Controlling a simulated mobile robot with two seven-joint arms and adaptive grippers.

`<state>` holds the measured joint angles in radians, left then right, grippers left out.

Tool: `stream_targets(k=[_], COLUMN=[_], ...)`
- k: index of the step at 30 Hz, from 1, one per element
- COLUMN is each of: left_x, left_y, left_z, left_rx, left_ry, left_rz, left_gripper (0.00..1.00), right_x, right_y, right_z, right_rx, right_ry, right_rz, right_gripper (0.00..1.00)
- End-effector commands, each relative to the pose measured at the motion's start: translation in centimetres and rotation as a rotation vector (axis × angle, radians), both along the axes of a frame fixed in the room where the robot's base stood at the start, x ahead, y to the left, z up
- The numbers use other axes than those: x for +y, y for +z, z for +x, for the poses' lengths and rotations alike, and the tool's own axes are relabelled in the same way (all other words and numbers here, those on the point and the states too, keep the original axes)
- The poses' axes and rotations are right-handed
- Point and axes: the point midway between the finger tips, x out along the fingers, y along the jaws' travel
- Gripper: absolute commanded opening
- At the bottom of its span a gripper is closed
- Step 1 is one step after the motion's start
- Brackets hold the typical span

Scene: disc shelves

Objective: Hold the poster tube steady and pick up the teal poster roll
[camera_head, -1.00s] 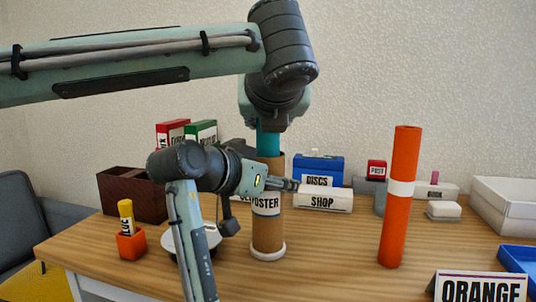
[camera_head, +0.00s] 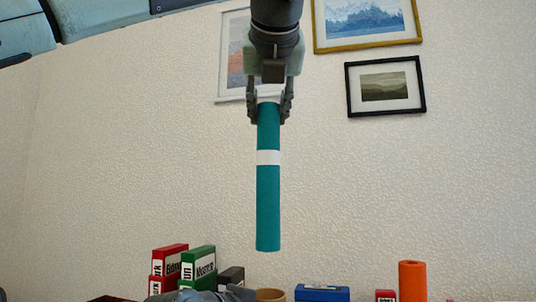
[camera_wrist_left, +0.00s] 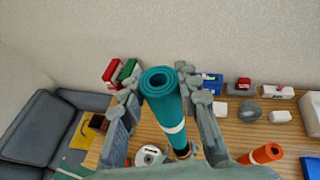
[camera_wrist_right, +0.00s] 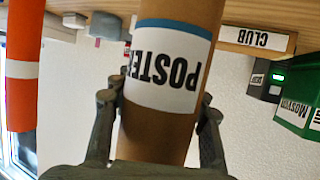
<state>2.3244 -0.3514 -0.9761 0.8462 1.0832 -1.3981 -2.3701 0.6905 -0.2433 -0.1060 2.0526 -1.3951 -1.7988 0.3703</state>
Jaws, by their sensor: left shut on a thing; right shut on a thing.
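The teal poster roll (camera_head: 268,205), with a white band, hangs upright in the air in the head view. My left gripper (camera_head: 269,112) is shut on its top end. The roll's lower end is clear above the brown poster tube (camera_head: 270,295), of which only the top shows at the bottom edge. In the left wrist view the roll (camera_wrist_left: 168,112) points down between the fingers. In the right wrist view my right gripper (camera_wrist_right: 158,98) is shut around the poster tube (camera_wrist_right: 165,125), at and below its white label in that picture. Part of my right arm shows low in the head view.
An orange roll (camera_head: 412,282) stands to the right of the tube. Red and green binders (camera_head: 198,266) and a blue box (camera_head: 322,293) stand behind. Framed pictures (camera_head: 385,87) hang on the wall. The air around the teal roll is free.

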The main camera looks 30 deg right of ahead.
Motion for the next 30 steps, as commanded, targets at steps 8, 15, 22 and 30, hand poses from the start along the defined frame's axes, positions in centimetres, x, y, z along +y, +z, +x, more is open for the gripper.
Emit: stream_targets(k=[8, 15, 22, 30], left_x=[0.0, 0.0, 0.0, 0.0], left_y=[2.5, 2.8, 2.8, 2.8], left_z=[0.0, 0.0, 0.1, 0.1], left_rx=[0.000, 0.000, -0.001, -0.001], left_ry=[0.002, 0.001, 0.001, 0.001], left_rz=[0.000, 0.000, -0.001, -0.001], left_gripper=[0.01, 0.01, 0.01, 0.01], right_x=[0.0, 0.0, 0.0, 0.0], right_y=[0.0, 0.0, 0.0, 0.0], right_z=[0.0, 0.0, 0.0, 0.0], right_rx=[0.000, 0.000, 0.000, 0.000], right_ry=[0.000, 0.000, 0.000, 0.000], right_rz=[-0.001, -0.001, -0.001, 0.000], right_gripper=[0.06, 0.06, 0.49, 0.69])
